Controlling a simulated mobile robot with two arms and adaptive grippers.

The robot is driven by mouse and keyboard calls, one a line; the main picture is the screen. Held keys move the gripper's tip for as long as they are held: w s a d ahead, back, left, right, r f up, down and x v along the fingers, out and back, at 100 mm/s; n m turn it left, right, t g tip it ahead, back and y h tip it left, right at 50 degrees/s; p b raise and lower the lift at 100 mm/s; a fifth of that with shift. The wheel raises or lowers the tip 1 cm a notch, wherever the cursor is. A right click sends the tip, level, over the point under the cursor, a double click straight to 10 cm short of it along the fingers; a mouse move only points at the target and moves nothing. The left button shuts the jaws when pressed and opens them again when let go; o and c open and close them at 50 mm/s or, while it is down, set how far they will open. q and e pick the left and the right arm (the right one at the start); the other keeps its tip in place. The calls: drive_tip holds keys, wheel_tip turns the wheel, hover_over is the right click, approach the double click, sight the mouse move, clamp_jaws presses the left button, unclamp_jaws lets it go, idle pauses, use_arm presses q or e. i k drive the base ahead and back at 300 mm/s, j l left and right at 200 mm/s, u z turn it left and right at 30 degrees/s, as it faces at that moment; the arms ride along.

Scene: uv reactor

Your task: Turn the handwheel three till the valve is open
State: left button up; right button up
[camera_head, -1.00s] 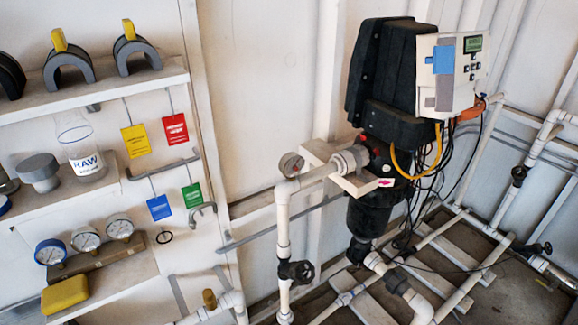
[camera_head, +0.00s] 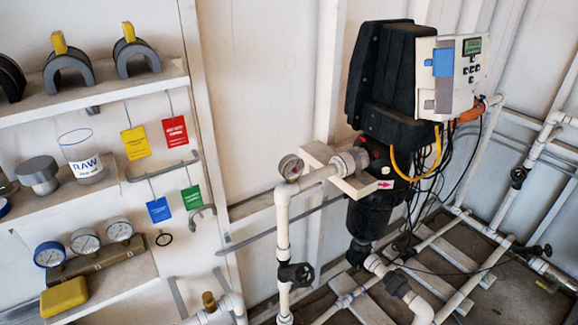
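Several dark handwheels sit on the white pipework, and I see no number on them, so I cannot tell which is handwheel three. One dark handwheel (camera_head: 302,274) is on the vertical pipe at the lower middle. Another dark handwheel (camera_head: 518,178) is on the pipe at the right wall. A further dark handwheel (camera_head: 540,250) is low at the right, near the floor pipes. Whether any valve is open or closed cannot be told. Neither of my grippers is in view, and nothing is seen touching the handwheels.
A black unit with a white control panel (camera_head: 455,75) stands at the centre right, cables hanging below it. A pressure gauge (camera_head: 291,167) tops the middle pipe. Shelves at the left hold a glass beaker (camera_head: 82,158), several gauges and a yellow sponge-like block (camera_head: 65,296). Pipes cross the floor.

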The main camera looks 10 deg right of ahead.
sight(547, 250)
drive_tip(key=z, duration=2.25)
drive_tip(key=i+l, duration=0.1)
drive_tip(key=l, duration=0.15)
drive_tip(key=i+l, duration=0.1)
drive_tip(key=i+l+z, duration=0.1)
drive_tip(key=i+l, duration=0.25)
drive_tip(key=i, duration=0.15)
drive_tip(key=i+l+z, duration=0.1)
drive_tip(key=i+l, duration=0.25)
drive_tip(key=i, duration=0.15)
drive_tip(key=i+l+z, duration=0.15)
drive_tip(key=i+l, duration=0.15)
drive_tip(key=i, duration=0.2)
